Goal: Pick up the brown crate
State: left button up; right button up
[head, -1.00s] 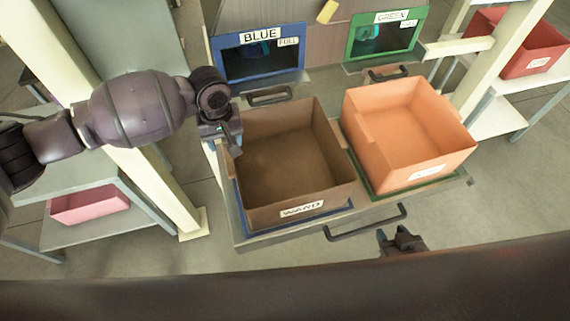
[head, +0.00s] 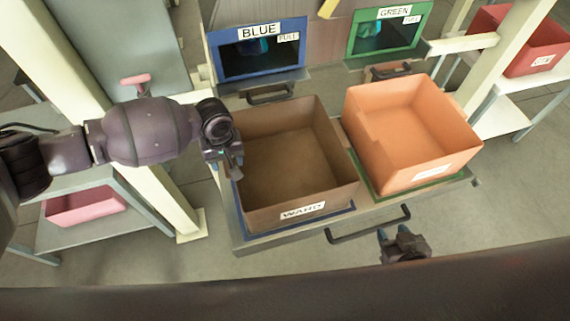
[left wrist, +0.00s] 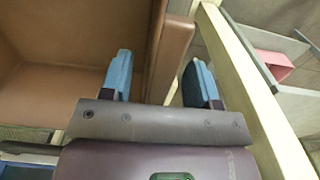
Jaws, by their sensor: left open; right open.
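The brown crate (head: 290,165), with a white "WARD" label on its front, stands upright and empty on the blue-edged left half of the tray shelf. My left gripper (head: 232,172) is at the crate's left wall. In the left wrist view the crate (left wrist: 70,60) fills the left side, and the open fingers (left wrist: 160,85) point at its wall, one finger on the inner side and one on the outer side. I cannot tell whether they touch it. My right gripper (head: 396,237) is open and empty in front of the shelf, below the front handle.
An orange crate (head: 412,130) stands to the right on the green-edged half of the shelf (head: 285,238). Behind are a blue-framed "BLUE" opening (head: 258,55) and a green-framed "GREEN" opening (head: 388,30). A cream post (head: 160,185) stands close left; a pink bin (head: 85,206) is beyond it.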

pick_arm(q)
grip_shut()
dwell(0.4)
